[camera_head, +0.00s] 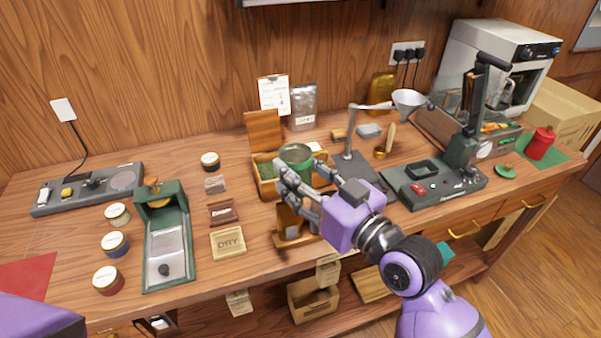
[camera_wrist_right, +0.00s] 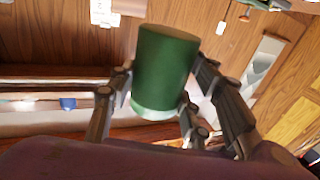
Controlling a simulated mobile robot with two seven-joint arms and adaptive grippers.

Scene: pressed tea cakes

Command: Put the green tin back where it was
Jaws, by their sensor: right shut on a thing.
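The green tin (camera_head: 296,154) is between the fingers of my right gripper (camera_head: 292,172), which is shut on it. In the head view it overlaps the wooden box (camera_head: 262,189) with green contents; I cannot tell how high above the box it is. In the right wrist view the tin (camera_wrist_right: 165,70) sits between the dark fingers (camera_wrist_right: 160,105), slightly tilted in the picture. A green lid (camera_head: 505,170) lies at the right, near a green mat (camera_head: 565,157) that bears a red canister (camera_head: 541,143). My left gripper is not in view.
A funnel stand (camera_head: 350,160) and a green press (camera_head: 435,185) stand right of my gripper. A green-framed device (camera_head: 166,235), several small jars and a DRY block (camera_head: 228,243) are on the left. A red mat (camera_head: 25,280) lies at far left.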

